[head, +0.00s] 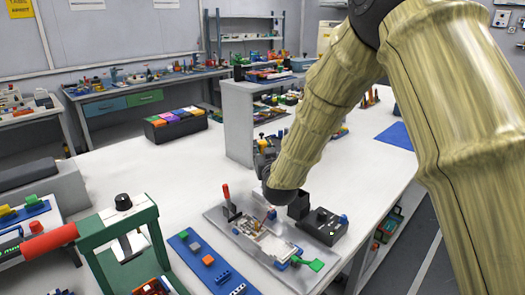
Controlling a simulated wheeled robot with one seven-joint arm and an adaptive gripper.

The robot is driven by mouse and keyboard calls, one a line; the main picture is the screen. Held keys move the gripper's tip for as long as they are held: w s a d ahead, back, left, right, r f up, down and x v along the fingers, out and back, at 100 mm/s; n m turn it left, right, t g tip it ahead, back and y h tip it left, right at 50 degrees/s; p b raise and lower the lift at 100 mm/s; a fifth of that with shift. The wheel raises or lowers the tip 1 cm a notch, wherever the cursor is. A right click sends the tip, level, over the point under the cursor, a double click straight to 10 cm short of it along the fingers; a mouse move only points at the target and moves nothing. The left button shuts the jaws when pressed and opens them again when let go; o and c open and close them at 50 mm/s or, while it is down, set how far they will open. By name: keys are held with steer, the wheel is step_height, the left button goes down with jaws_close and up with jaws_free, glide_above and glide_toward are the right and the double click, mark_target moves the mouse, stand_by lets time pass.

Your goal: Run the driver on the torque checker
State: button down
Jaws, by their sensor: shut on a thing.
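My gripper (266,165) is a small dark shape at the lower end of my arm, above the grey fixture plate (222,222). It is shut on what looks like the driver (262,144), of which a yellow and dark upper part shows. My arm covers much of the gripper, and I cannot tell where the driver's tip is. A black box with a round knob and a small green light (324,226), likely the torque checker, stands right of my arm's end, apart from the gripper. A pale slotted part (270,242) lies on the plate.
A red-handled clamp (227,202) stands on the plate's left side, and a green lever (308,264) at its front. A blue strip with small blocks (206,262) and a green press frame (118,228) are to the left.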

stand_by(0.3)
steer(key=shift+r+p, duration=1.9)
steer(key=shift+r, duration=1.55)
